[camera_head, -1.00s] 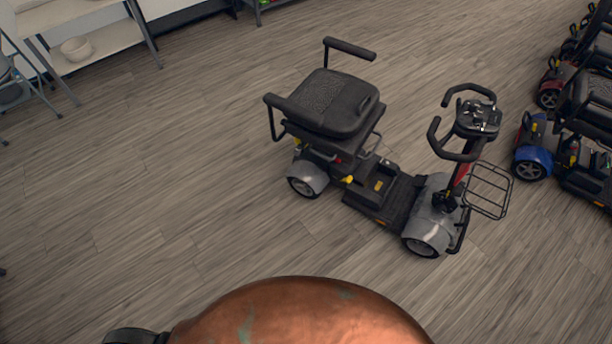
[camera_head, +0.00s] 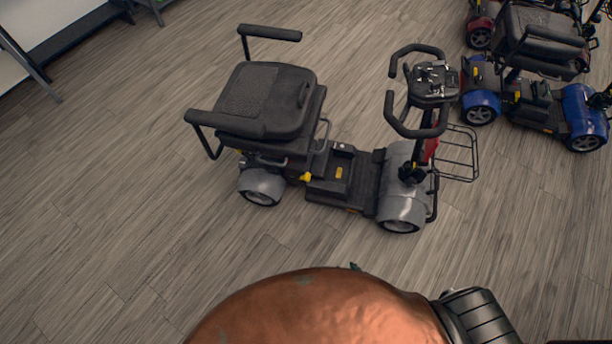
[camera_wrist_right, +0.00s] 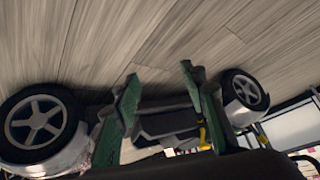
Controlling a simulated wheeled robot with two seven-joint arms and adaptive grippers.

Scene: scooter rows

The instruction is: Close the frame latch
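A grey and black mobility scooter (camera_head: 365,188) stands upright on the floor, its seat at the left and handlebars at the right. A small yellow part (camera_head: 305,177) shows under the seat's front side, and a yellow mark lies on the deck. I cannot tell which part is the frame latch or whether it is open. In the right wrist view, my right gripper (camera_wrist_right: 160,73) has its two green fingers spread, with nothing held. The scooter's dark body and wheels (camera_wrist_right: 38,125) lie beyond the fingers, with a yellow part (camera_wrist_right: 203,136) near the right finger. My left gripper is not seen.
A blue scooter (camera_head: 480,105) and other scooters stand in a row at the upper right. A wire basket (camera_head: 455,152) juts from the grey scooter's front. Shelving legs (camera_head: 30,65) show at the upper left. Wooden floor (camera_head: 110,200) is clear on the left and front.

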